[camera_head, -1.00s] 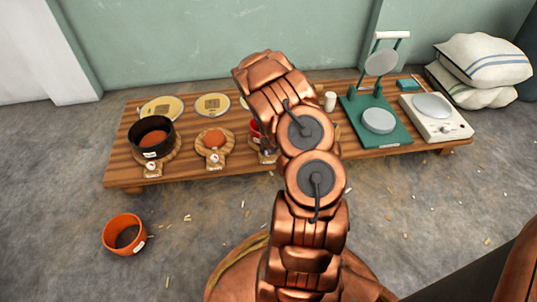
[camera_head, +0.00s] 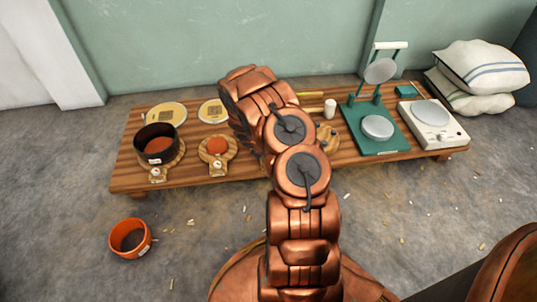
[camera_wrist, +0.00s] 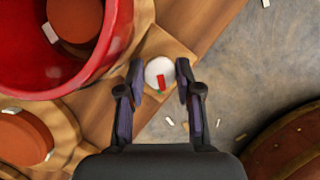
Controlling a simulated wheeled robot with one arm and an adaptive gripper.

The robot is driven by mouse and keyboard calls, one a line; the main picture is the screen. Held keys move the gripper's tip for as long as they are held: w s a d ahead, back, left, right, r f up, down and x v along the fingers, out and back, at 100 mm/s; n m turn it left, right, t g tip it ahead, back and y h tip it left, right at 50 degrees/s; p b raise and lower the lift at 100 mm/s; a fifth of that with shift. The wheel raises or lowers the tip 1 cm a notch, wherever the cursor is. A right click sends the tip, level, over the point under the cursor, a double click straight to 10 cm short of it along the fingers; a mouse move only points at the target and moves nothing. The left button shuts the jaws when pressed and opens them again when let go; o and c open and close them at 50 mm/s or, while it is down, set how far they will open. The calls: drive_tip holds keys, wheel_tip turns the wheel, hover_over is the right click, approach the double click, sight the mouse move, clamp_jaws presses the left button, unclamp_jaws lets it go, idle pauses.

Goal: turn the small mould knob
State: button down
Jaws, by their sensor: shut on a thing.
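In the wrist view, a round white knob (camera_wrist: 158,74) with a red and green mark sits at the end of a wooden mould board (camera_wrist: 165,45). My gripper (camera_wrist: 160,77) has its two dark fingers on either side of the knob and is shut on it. A red pot (camera_wrist: 118,40) stands at the upper left, beside the fingers, with a brown round piece inside. In the head view my arm hides the gripper, this knob and the red pot. Two other mould knobs show there, a left one (camera_head: 157,173) and a middle one (camera_head: 217,167).
A dark ring (camera_head: 155,144) stands on the left mould. An orange bowl (camera_head: 130,238) lies on the floor in front of the wooden table (camera_head: 185,178). A green press (camera_head: 372,141) and a white scale (camera_head: 434,124) stand at the right. A white cup (camera_head: 330,109) stands behind.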

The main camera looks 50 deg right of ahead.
drive_tip(key=shift+m+g+p, duration=0.6)
drive_tip(key=shift+m+p, duration=0.45)
drive_tip(key=shift+m, duration=0.75)
drive_tip(key=c, duration=0.8)
unclamp_jaws()
drive_tip(key=shift+w+a+r, duration=0.1)
drive_tip(key=shift+w+r, duration=0.1)
drive_tip(key=shift+r, duration=0.3)
drive_tip(key=v, duration=1.1)
drive_tip(key=shift+r, duration=0.1)
